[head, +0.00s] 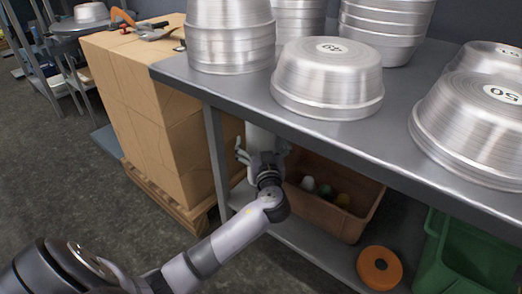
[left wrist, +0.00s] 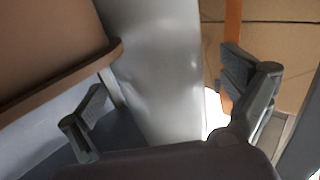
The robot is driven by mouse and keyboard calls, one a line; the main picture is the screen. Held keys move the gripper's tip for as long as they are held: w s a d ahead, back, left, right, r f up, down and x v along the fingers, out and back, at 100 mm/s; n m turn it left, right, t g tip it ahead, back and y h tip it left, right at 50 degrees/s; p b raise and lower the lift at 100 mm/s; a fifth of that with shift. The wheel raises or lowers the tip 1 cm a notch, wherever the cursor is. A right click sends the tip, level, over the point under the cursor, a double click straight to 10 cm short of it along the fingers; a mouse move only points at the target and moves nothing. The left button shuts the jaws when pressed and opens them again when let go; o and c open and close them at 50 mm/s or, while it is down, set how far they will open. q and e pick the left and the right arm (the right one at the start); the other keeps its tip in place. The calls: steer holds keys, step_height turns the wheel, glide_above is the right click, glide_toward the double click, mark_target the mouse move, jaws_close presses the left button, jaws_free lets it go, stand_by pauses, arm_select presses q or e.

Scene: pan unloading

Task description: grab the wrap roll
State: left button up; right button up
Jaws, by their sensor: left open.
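The wrap roll (head: 262,137) is a pale whitish cylinder under the metal table, between the cardboard boxes and a brown crate. Its lower part is hidden behind my left gripper (head: 262,155) in the head view. In the left wrist view the roll (left wrist: 155,65) fills the middle as a pale grey column. My left gripper (left wrist: 165,105) is open, with one finger on each side of the roll in that picture. I cannot tell whether the fingers touch it. My right gripper is not in view.
The brown crate (head: 308,211) stands close to the right of my gripper, with small items inside. The table leg (head: 216,160) is close on the left, beside stacked boxes (head: 135,110). Metal pans (head: 327,78) cover the tabletop above. An orange roll (head: 380,268) and green bin (head: 465,262) are lower right.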

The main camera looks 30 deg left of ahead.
arm_select(q)
steer(key=shift+c, duration=0.4)
steer(key=c, duration=1.9)
steer(key=shift+r, duration=0.15)
